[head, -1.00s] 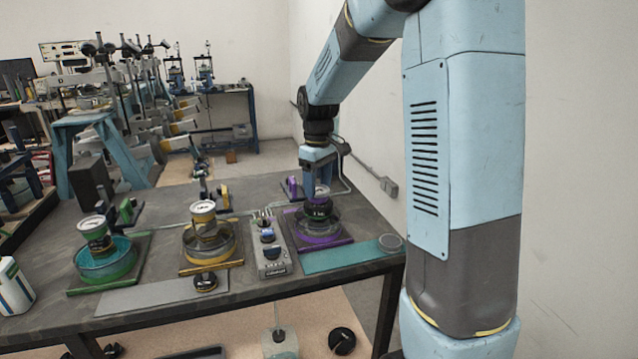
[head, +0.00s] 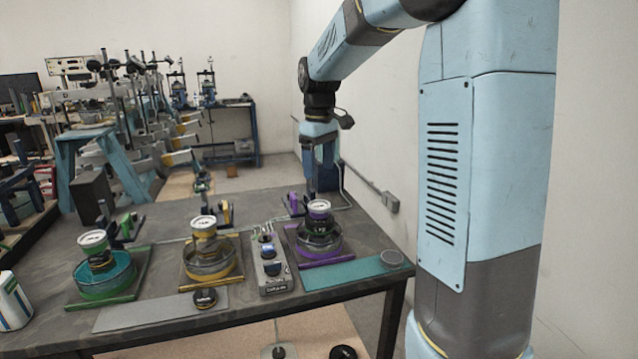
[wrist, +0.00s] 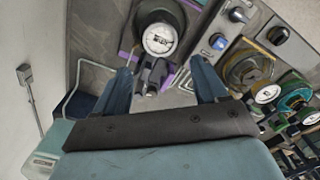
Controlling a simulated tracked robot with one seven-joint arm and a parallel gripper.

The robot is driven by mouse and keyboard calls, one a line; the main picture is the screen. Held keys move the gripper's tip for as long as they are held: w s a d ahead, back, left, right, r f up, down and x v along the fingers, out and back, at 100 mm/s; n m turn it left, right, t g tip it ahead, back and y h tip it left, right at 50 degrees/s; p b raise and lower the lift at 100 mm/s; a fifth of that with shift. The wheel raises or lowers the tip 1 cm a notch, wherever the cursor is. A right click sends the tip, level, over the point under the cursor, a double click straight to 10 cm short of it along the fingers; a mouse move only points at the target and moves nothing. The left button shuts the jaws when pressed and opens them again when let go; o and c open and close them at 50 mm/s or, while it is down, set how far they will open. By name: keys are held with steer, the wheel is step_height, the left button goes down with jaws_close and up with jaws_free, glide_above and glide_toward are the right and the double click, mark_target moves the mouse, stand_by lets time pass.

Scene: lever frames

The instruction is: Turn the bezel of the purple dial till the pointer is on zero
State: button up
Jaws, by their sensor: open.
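The purple dial (head: 319,208) has a white face and dark bezel and stands on a round glass-like stand with a purple ring and base. It also shows in the wrist view (wrist: 160,39), face up, with dark marks. I cannot read where its pointer is. My gripper (head: 320,190) is above and behind the dial, apart from it. In the wrist view my gripper (wrist: 161,66) has its two blue fingers spread wide, with nothing between them at the tips; the dial lies beyond them.
A yellow dial (head: 203,226) and a green dial (head: 92,241) stand to the left on similar stands. A grey control box (head: 271,268) is between the yellow and purple stands. A purple clamp (head: 294,203) stands behind the purple dial. A teal mat (head: 345,273) lies in front.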

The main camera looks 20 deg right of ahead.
steer(key=shift+r, duration=2.05)
